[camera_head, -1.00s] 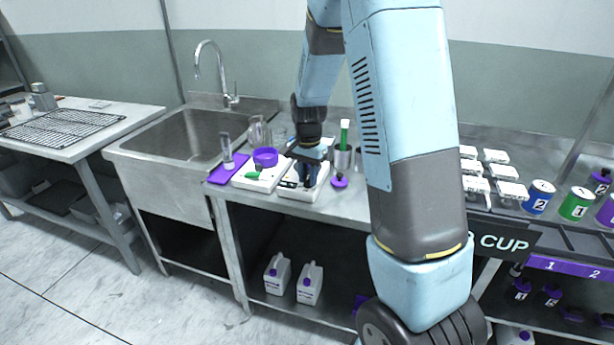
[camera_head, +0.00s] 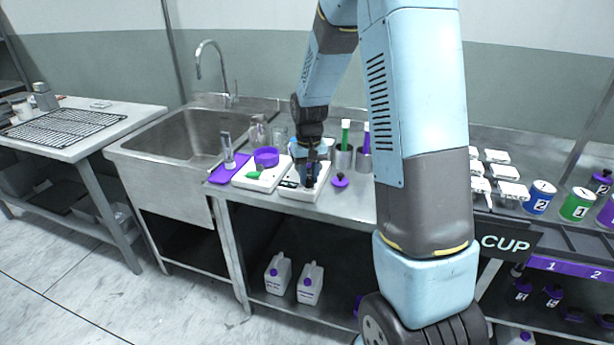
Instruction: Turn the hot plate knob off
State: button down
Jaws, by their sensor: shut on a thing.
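The hot plate (camera_head: 302,192) is a white, flat unit on the steel counter, with a dark patch on its front left. My gripper (camera_head: 308,183) points down over the hot plate's front part. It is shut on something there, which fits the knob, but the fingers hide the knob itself. I cannot tell the knob's angle.
A white scale-like unit (camera_head: 254,180) with a green item stands left of the hot plate, with a purple bowl (camera_head: 266,156) behind it. A purple-topped item (camera_head: 340,180) stands close on the right. Metal cups (camera_head: 343,158) stand behind. A sink (camera_head: 190,140) is further left.

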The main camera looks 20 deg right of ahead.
aim_at(308, 177)
jog(key=shift+w+r+n, duration=0.1)
jog(key=shift+w+n, duration=0.05)
jog(key=shift+n, duration=0.85)
jog(key=c, duration=0.9)
grip_release()
notch_tip(308, 177, up, 14)
jog(key=shift+f, duration=0.2)
